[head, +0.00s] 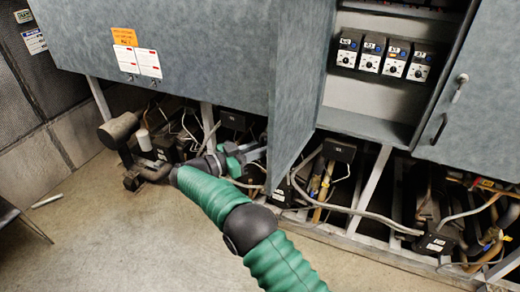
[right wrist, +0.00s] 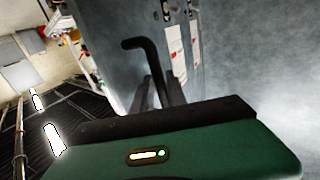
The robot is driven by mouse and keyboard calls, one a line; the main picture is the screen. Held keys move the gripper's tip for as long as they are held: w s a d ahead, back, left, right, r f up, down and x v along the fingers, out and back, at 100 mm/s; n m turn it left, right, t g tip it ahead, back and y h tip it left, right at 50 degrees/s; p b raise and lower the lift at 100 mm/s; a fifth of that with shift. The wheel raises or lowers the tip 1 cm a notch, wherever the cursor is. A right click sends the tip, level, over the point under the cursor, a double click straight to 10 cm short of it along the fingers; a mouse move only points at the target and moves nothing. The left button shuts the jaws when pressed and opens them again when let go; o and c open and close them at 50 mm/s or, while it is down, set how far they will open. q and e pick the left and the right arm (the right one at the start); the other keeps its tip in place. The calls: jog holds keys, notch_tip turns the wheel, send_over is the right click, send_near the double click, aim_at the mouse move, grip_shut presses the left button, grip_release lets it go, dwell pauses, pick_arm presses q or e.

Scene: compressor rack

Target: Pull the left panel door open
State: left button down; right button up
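The left panel door (head: 302,85) stands swung out from the open compartment (head: 385,105) in the head view, with its inner face showing. My right arm reaches up from the bottom, and my right gripper (head: 255,155) is at the door's lower left, its tips partly hidden by the door. In the right wrist view a grey panel face (right wrist: 240,60) fills the right side. A dark bent bar (right wrist: 148,58), which looks like a handle, stands at the dark fingers of my right gripper (right wrist: 158,93). Whether they grip it I cannot tell. My left gripper is not in view.
Several dials (head: 382,58) sit inside the compartment. A wide labelled panel (head: 200,45) is at the left. Pipes and compressors (head: 155,140) crowd the frame below. The concrete floor (head: 110,230) is mostly clear.

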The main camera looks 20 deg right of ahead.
jog(key=shift+f, duration=0.15)
jog(key=shift+a, duration=0.2)
jog(key=s+a+b, duration=0.1)
jog(key=a+b, duration=0.2)
jog(key=a, duration=0.8)
jog(key=shift+s+a, duration=0.2)
jog(key=shift+a, duration=0.1)
jog(key=shift+d, duration=0.2)
